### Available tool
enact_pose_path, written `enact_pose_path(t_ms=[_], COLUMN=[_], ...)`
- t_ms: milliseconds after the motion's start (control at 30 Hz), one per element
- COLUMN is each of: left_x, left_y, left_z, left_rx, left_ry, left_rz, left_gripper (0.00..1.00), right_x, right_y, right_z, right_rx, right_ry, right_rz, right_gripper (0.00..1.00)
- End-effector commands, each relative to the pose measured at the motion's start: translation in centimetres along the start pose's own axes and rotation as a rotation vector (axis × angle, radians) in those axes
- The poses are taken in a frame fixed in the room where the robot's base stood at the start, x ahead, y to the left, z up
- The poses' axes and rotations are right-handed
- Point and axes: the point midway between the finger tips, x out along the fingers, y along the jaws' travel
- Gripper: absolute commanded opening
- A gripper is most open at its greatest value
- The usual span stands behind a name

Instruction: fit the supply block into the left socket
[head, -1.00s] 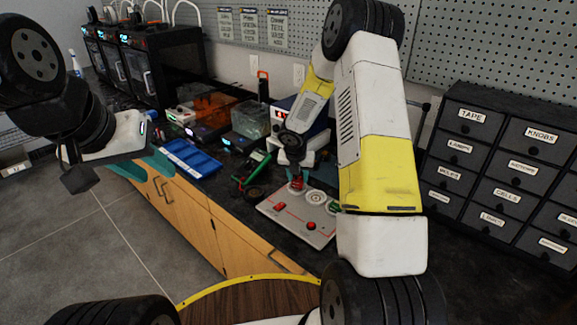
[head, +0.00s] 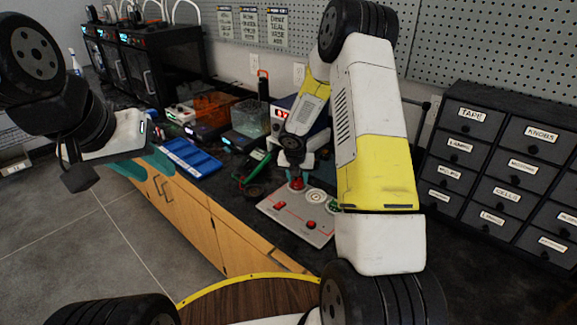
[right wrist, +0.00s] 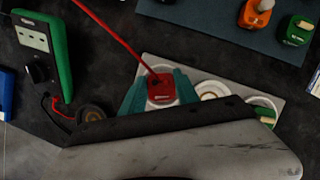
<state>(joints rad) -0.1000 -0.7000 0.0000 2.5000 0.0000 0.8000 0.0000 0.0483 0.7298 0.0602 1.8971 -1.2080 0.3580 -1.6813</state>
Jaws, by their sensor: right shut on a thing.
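The red supply block (right wrist: 161,89), with a red cable rising from its top, sits between the teal fingers of my right gripper (right wrist: 160,92) in the right wrist view. In the head view the red block (head: 297,183) is at the left socket of the light grey board (head: 285,222), which it hides. I cannot tell how deep it sits. The middle socket (right wrist: 212,90) looks bare; a green piece (right wrist: 265,112) is at the right one. My left gripper (head: 145,166) hangs far left, away from the board; its finger gap is unclear.
A green-cased meter (right wrist: 47,45) lies left of the board. A blue tray (head: 190,158) is further left on the bench. Orange (right wrist: 256,12) and green (right wrist: 299,30) blocks lie on a dark mat behind. Labelled drawers (head: 500,180) stand at the right.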

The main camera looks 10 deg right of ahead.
Motion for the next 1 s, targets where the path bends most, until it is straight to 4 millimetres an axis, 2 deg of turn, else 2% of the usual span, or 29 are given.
enact_pose_path(t_ms=[33,67,100,533,1000], left_x=[0.0,0.0,0.0,0.0,0.0], left_y=[0.0,0.0,0.0,0.0,0.0], left_z=[0.0,0.0,0.0,0.0,0.0], left_rx=[0.0,0.0,0.0,0.0,0.0], left_ry=[0.0,0.0,0.0,0.0,0.0], left_rz=[0.0,0.0,0.0,0.0,0.0], left_gripper=[0.36,0.36,0.36,0.36,0.36], right_x=[0.1,0.1,0.1,-0.2,-4.0], right_y=[0.0,0.0,0.0,0.1,0.0], right_z=[0.0,0.0,0.0,0.0,0.1], right_rx=[-0.001,0.0,0.0,0.0,0.002], right_ry=[0.0,0.0,-0.001,-0.001,-0.002], right_rz=[0.0,0.0,0.0,0.003,0.002], right_gripper=[0.0,0.41,0.46,0.46,0.46])
